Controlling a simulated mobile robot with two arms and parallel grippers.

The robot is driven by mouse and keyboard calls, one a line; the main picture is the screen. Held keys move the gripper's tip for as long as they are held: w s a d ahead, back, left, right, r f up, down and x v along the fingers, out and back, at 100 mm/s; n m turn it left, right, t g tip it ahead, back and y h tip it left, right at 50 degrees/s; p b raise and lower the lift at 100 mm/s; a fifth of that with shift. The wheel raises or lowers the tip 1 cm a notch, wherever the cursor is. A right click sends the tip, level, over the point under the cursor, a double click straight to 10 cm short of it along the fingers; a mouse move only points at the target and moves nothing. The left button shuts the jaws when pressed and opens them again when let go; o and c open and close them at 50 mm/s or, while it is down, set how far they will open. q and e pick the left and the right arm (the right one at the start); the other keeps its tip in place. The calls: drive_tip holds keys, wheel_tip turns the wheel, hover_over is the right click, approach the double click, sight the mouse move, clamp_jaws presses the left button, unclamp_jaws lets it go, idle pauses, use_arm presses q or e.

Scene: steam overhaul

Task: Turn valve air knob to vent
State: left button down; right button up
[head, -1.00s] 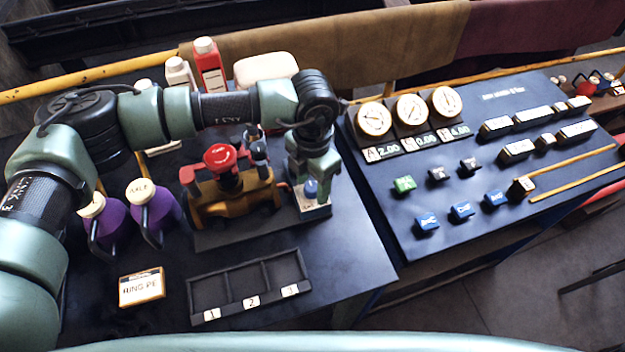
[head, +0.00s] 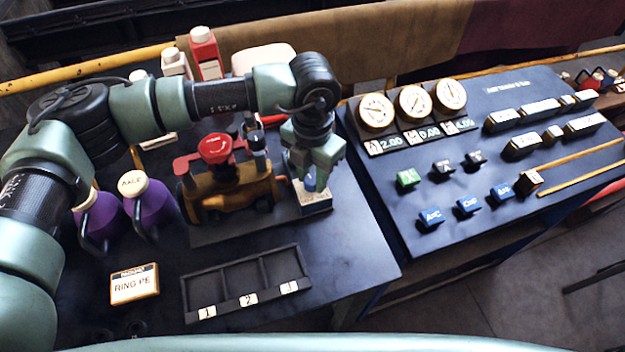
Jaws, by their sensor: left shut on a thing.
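The valve assembly (head: 228,188), a brass-coloured body with a red knob (head: 214,148) on top, stands on a dark base on the left bench. At its right end is a small pale block (head: 314,200) with a blue knob (head: 311,184) on it. My left gripper (head: 313,178) points down over this block with its fingers around the blue knob, shut on it. The fingers hide most of the knob, so its pointing direction cannot be read. My right gripper is not in view.
Two purple jugs (head: 151,205) stand left of the valve. A tray with numbered compartments (head: 248,300) and a labelled card (head: 134,284) lie in front. A sloped panel (head: 400,225) with gauges (head: 414,101) is at the right. White and red bottles (head: 206,55) stand behind.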

sight(312, 178)
use_arm(q)
drive_tip(key=n+b, duration=0.5)
drive_tip(key=shift+w+f+b, duration=0.1)
drive_tip(key=shift+f+b, duration=0.05)
drive_tip(key=shift+b, duration=0.2)
drive_tip(key=shift+r+n+b, duration=0.15)
drive_tip(key=shift+n+b, duration=0.65)
drive_tip(key=shift+n, duration=0.25)
drive_tip(key=shift+r+n+b, duration=0.1)
drive_tip(key=shift+n+b, duration=0.65)
drive_tip(key=shift+n, duration=0.3)
drive_tip(key=c, duration=1.1)
unclamp_jaws()
drive_tip(key=shift+o, duration=0.2)
drive_tip(key=shift+r, duration=0.1)
wheel_tip(312, 178, up, 8)
drive_tip(key=shift+f+b, duration=0.2)
drive_tip(key=shift+b, duration=0.35)
